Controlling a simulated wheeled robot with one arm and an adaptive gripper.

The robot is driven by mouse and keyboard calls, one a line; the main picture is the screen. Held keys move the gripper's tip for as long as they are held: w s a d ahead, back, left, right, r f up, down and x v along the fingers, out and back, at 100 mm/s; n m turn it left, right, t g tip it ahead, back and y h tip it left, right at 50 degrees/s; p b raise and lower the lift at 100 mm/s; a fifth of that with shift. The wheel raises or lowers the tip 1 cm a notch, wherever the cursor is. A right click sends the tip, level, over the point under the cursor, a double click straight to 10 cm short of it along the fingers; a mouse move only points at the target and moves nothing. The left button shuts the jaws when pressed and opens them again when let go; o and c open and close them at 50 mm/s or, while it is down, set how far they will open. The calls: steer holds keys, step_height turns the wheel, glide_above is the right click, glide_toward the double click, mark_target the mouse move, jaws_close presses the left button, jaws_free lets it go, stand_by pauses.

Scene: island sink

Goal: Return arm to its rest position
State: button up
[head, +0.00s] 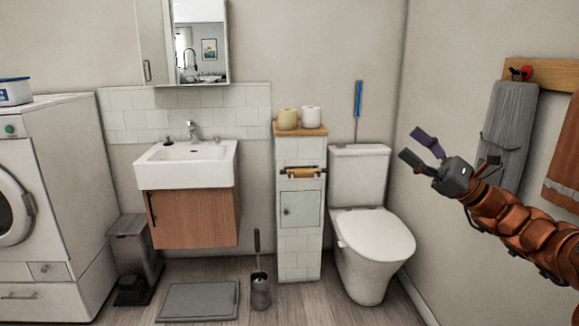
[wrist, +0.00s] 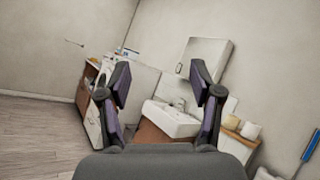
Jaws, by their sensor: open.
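My gripper (head: 420,147) is at the right of the head view, at the end of my orange arm, which reaches in from the right edge. Its two dark purple fingers are spread apart with nothing between them. It is held in the air, to the right of the toilet (head: 372,245) and in front of the right wall. In the wrist view my gripper (wrist: 161,88) also shows open and empty. Between and beyond its fingers are the white sink (wrist: 170,119) and the mirror cabinet (wrist: 207,60), well away from it.
A grey towel (head: 508,125) hangs from a wooden rack (head: 541,72) close behind my arm. A tiled stand (head: 300,240) with toilet rolls, a sink cabinet (head: 195,217), a bin (head: 133,260) and a washing machine (head: 70,190) line the back. A grey mat (head: 198,301) lies on the floor.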

steer(key=s+a+n+g+h+p, duration=0.1)
steer(key=s+a+n+g+p, duration=0.15)
steer(key=a, duration=0.55)
steer(key=s+a+n+g+h+p, duration=0.1)
steer(key=s+a+n+g, duration=0.2)
steer(key=a, duration=0.5)
steer(key=s+a+f+n+g+h+p, duration=0.2)
steer(key=s+a+g+h+p, duration=0.1)
steer(key=s+a, duration=0.3)
steer(key=s+a+f+n+g+h+p, duration=0.2)
steer(key=s+a+f+g, duration=0.1)
steer(key=s+a, duration=0.25)
steer(key=s+d+f+n+g+h+p, duration=0.2)
steer(key=s+f+n+h+p, duration=0.35)
steer(key=s, duration=0.65)
steer(key=s+d+f+n+h+p, duration=0.1)
steer(key=s+d+h+p, duration=0.1)
steer(key=s+d+h, duration=0.2)
steer(key=s+d+f+n+t+h+p, duration=0.1)
steer(key=s+d+h+p, duration=0.2)
steer(key=d, duration=0.7)
steer(key=s+h, duration=0.2)
steer(key=shift+d+f+h, duration=0.25)
steer(key=shift+f+h, duration=0.1)
steer(key=shift+d, duration=0.1)
